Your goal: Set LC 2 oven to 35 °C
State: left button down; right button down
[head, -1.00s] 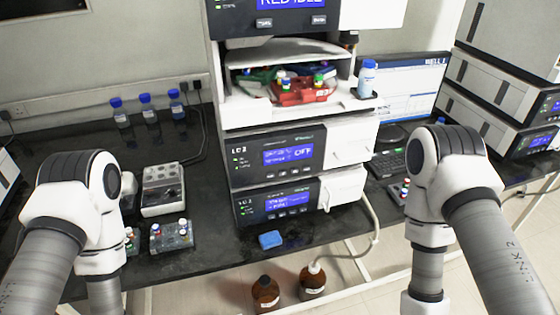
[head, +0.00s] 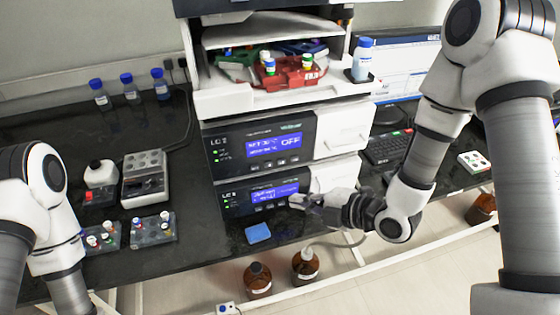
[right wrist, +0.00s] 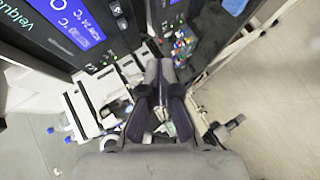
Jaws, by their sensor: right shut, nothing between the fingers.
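The oven (head: 262,146) is the dark-fronted module below the open tray shelf. Its label looks like LC 2, though it is small and blurred. Its blue display (head: 274,145) shows small set text and a large OFF, with buttons in a row beneath. Part of a blue display with °C shows in the right wrist view (right wrist: 70,22), with buttons beside it. My right gripper (head: 298,201) is shut and empty, in front of the lower module (head: 250,198), right of its display and below the oven's buttons. Whether it touches is unclear. My left gripper is out of view.
Above the oven is a white shelf (head: 300,96) with a red tray of vials. A blue block (head: 258,233) lies on the black bench (head: 203,258) near the front edge. Brown bottles (head: 257,278) stand below the bench.

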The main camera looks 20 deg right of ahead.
jog(key=p, duration=0.1)
send_near(272, 167)
notch_tip(272, 167, down, 2)
jog(key=w+a, duration=0.1)
jog(key=a, duration=0.2)
jog(key=shift+w+f, duration=0.2)
jog(key=shift+w, duration=0.35)
jog(key=shift+w, duration=0.1)
dwell(0.9)
jog(key=shift+w, duration=0.3)
jog(key=shift+w, duration=0.4)
dwell(0.5)
jog(key=shift+s, duration=0.85)
